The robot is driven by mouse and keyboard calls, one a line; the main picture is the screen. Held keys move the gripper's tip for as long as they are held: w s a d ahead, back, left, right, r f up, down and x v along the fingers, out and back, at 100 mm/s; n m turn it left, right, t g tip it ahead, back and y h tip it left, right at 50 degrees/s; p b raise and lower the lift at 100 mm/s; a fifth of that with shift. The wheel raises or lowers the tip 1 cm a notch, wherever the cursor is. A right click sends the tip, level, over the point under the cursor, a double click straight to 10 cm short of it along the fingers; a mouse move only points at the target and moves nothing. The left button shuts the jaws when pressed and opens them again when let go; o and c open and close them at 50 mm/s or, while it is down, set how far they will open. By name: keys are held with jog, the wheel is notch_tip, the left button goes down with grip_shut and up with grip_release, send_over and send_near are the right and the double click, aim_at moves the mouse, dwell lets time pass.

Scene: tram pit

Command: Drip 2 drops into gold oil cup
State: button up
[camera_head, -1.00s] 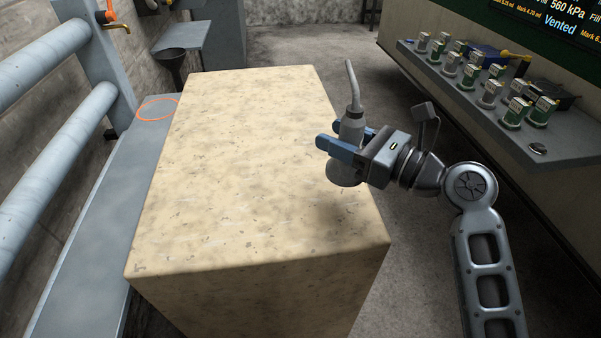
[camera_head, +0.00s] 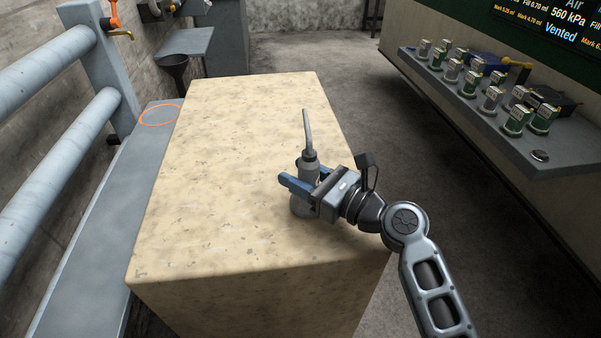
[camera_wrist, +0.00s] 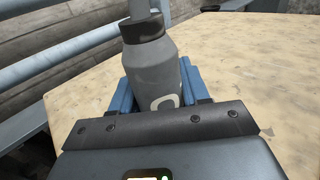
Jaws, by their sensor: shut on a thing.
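My gripper (camera_head: 304,190) is shut on a grey oil bottle (camera_head: 311,172) with a long thin spout pointing up. The bottle is roughly upright over the right part of the beige block; I cannot tell whether its base touches the top. In the wrist view the bottle (camera_wrist: 155,72) stands between the blue fingers, its spout cut off by the top edge. Several small cups with green or grey bodies stand on the grey shelf at the right, among them a green one (camera_head: 516,120). I cannot tell which cup is the gold one.
The beige block (camera_head: 220,200) has a wide clear top. The grey shelf (camera_head: 480,118) runs along the right wall under a dark display (camera_head: 560,25). Pipes (camera_head: 50,65) line the left.

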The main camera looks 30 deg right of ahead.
jog(key=shift+f, duration=0.1)
jog(key=o, duration=1.2)
jog(key=shift+f, duration=0.1)
jog(key=shift+f+b, duration=0.15)
jog(key=shift+b, duration=0.55)
jog(key=v, duration=0.7)
jog(key=shift+s+d+r+b, duration=0.2)
jog(key=shift+d+r+b, duration=0.1)
jog(key=shift+d, duration=0.25)
jog(key=shift+s, duration=0.15)
